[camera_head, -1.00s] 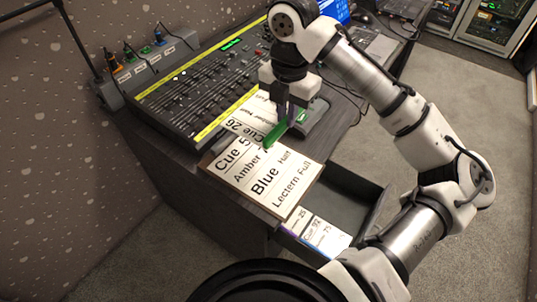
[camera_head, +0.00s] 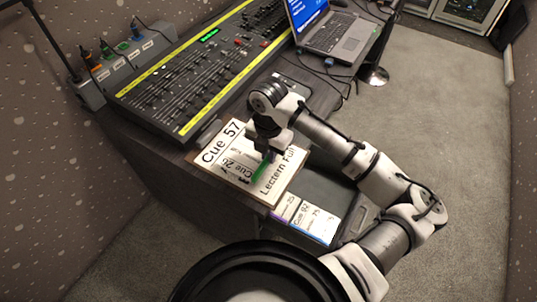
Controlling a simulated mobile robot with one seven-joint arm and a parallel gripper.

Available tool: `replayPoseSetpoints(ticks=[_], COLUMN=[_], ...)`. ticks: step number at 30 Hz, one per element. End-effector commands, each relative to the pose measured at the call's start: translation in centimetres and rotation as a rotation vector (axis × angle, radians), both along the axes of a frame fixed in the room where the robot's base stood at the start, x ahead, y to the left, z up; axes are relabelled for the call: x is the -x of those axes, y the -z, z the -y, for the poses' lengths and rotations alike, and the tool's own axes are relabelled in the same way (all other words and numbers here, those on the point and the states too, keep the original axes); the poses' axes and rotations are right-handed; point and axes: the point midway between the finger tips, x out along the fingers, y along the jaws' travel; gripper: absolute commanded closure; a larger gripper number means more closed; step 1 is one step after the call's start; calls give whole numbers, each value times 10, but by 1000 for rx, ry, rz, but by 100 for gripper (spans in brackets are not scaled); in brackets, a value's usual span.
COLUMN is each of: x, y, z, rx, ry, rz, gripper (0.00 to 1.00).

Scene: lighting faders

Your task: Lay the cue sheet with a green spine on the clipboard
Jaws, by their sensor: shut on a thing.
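My gripper (camera_head: 264,155) is shut on the cue sheet with a green spine (camera_head: 262,171), gripping it at the spine. That white sheet reads "Cue 26" and extends left from the spine over the clipboard (camera_head: 291,180). I cannot tell whether it touches what lies below. The clipboard is a brown board at the desk's near end. It bears a larger white page (camera_head: 222,142) reading "Cue 57" and "Lectern Full"; the held sheet and my gripper hide its middle.
The fader console (camera_head: 185,85) lies behind the clipboard, with a laptop (camera_head: 335,35) farther back. A drawer (camera_head: 340,190) stands open in front, holding sheets with purple (camera_head: 287,207) and blue (camera_head: 318,224) spines. A cable box (camera_head: 130,60) is at left.

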Motion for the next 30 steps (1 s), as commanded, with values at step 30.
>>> replayPoseSetpoints(ticks=[30], x=[0], y=[16], z=[0], rx=[0], ry=[-1], rz=[0], gripper=[66])
